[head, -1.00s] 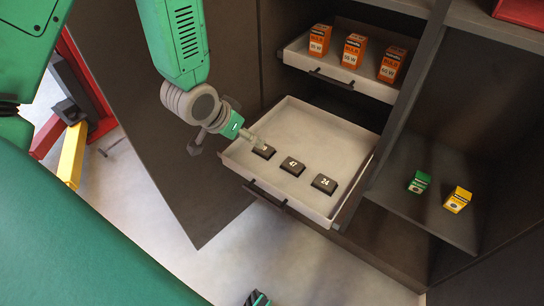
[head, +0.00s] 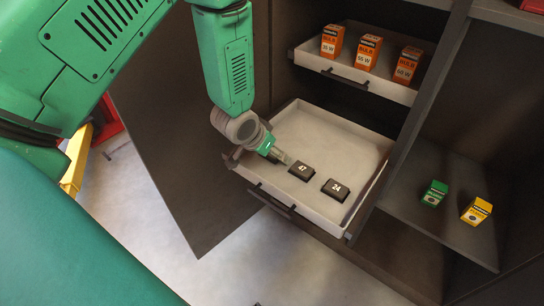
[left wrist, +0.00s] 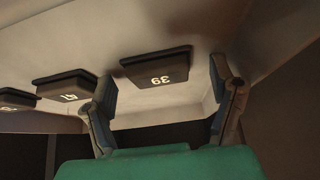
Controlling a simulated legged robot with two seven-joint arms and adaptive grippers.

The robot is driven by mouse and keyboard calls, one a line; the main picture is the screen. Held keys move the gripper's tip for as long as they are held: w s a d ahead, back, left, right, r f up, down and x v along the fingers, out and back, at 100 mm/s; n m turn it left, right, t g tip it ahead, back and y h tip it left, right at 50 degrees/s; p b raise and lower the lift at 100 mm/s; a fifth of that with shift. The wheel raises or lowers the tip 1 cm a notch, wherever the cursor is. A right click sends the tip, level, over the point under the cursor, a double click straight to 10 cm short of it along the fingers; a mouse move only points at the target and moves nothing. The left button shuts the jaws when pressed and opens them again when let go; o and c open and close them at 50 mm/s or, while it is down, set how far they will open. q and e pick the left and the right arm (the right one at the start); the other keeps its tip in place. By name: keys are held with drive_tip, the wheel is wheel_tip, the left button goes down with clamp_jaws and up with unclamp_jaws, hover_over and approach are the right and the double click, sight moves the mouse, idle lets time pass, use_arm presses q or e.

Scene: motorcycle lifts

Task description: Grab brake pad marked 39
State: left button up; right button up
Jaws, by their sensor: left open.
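The brake pad marked 39 (left wrist: 157,70) is a dark block lying in the open drawer; its number reads upside down in the left wrist view. In the head view it is hidden by my left gripper (head: 280,157). My left gripper is open, and in the left wrist view (left wrist: 163,105) its two fingers stand apart on either side of the pad, which lies ahead of them between the tips. The pad marked 47 (head: 301,172) also shows in the left wrist view (left wrist: 67,88), outside the fingers. The pad marked 24 (head: 335,189) lies farther right.
The pale drawer (head: 345,148) is pulled out of the dark cabinet, free behind the pads. An upper drawer (head: 350,72) holds orange bulb boxes (head: 367,52). A green box (head: 434,193) and a yellow box (head: 476,211) stand on the right shelf. The cabinet door (head: 175,165) hangs open.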

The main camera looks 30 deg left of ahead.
use_arm(q)
drive_tip(key=shift+r, duration=0.1)
drive_tip(key=c, duration=1.3)
drive_tip(key=shift+c, duration=0.2)
